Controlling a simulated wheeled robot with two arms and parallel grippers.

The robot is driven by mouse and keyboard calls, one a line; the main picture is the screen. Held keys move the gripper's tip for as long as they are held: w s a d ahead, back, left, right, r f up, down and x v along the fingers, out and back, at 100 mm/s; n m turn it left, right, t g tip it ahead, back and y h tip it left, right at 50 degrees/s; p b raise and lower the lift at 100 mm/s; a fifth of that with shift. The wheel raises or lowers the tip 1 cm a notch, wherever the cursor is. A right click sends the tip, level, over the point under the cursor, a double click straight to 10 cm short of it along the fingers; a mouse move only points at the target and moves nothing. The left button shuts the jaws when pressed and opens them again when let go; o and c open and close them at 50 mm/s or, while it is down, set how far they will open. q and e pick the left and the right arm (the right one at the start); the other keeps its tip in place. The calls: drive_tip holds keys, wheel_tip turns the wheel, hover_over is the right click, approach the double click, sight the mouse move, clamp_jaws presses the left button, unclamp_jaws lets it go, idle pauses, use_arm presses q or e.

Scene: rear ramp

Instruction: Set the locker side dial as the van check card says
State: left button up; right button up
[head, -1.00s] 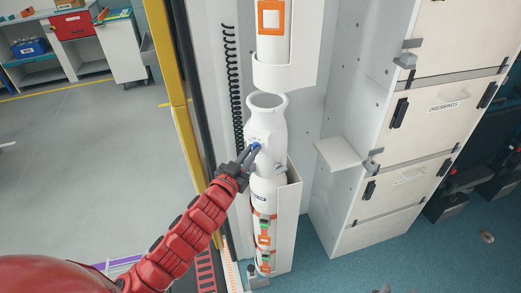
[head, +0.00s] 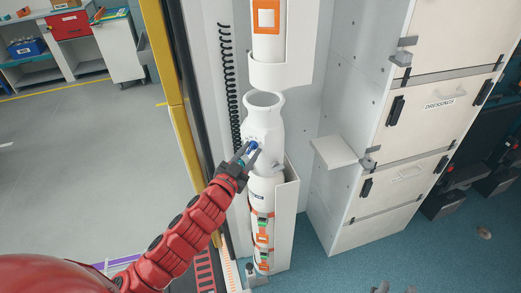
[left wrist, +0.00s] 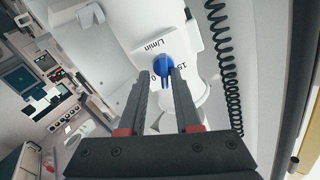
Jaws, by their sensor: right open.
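The blue dial (head: 252,147) sits on the white bottle-shaped housing (head: 264,110) beside the locker. In the left wrist view the fingers (left wrist: 156,80) stand on either side of the knob's narrow end, with a gap on the left; contact is unclear. Grey tips of my right gripper (head: 381,287) show at the bottom edge. I cannot make out a check card.
A white cabinet with a "DRESSINGS" drawer (head: 440,104) and a small shelf (head: 334,152) stands to the right. A black coiled cord (head: 228,80) hangs left of the housing. A yellow door post (head: 170,80) stands further left. The grey floor beyond is clear.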

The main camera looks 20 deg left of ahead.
use_arm(q)
drive_tip(key=shift+a+r, duration=0.1)
idle(0.3)
drive_tip(key=shift+s, duration=0.35)
drive_tip(key=s+a+p, duration=0.1)
drive_tip(key=s+p, duration=0.8)
drive_tip(key=s, duration=0.7)
drive_tip(key=shift+s+a, duration=0.2)
drive_tip(key=shift+a, duration=0.15)
